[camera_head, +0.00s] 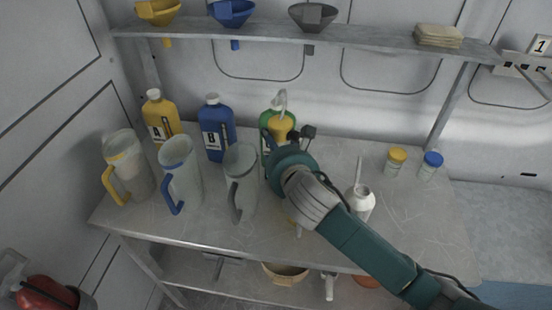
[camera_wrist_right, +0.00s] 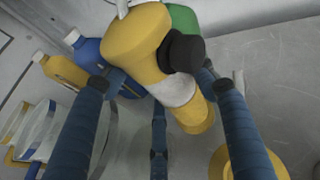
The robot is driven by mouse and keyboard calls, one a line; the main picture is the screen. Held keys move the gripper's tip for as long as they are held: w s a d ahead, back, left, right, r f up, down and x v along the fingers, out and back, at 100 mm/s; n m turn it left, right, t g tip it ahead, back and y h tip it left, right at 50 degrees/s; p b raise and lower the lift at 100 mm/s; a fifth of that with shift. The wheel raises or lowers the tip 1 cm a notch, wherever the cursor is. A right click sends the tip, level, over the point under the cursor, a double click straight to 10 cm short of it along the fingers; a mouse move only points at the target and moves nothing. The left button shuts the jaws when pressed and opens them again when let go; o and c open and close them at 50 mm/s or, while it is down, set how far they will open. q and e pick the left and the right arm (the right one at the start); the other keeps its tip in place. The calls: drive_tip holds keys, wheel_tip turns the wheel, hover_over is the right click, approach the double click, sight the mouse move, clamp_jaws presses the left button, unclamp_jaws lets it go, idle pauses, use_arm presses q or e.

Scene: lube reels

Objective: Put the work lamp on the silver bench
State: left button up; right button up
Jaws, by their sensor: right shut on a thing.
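The work lamp appears to be the yellow thing with a black knob and pale band in the right wrist view (camera_wrist_right: 140,45); it also shows in the head view (camera_head: 281,128). My right gripper (camera_head: 284,150) is shut on it, with blue fingers around it in the wrist view. The lamp is over the rear middle of the silver bench (camera_head: 395,240), in front of a green bottle (camera_head: 267,121). I cannot tell whether it touches the bench. My left gripper is not in view.
Clear jugs (camera_head: 183,175) and yellow (camera_head: 161,118) and blue (camera_head: 217,128) bottles stand left. A shelf (camera_head: 390,41) with funnels hangs above. The bench's front right is clear.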

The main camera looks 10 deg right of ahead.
drive_tip(key=shift+f, duration=2.35)
drive_tip(key=o, duration=1.7)
drive_tip(key=shift+s+f, duration=0.1)
drive_tip(key=shift+f, duration=0.05)
drive_tip(key=shift+s+r, duration=0.15)
drive_tip(key=shift+r, duration=0.05)
drive_tip(key=b+v, duration=0.1)
drive_tip(key=v, duration=1)
drive_tip(key=shift+s+r, duration=0.15)
drive_tip(key=shift+s, duration=0.2)
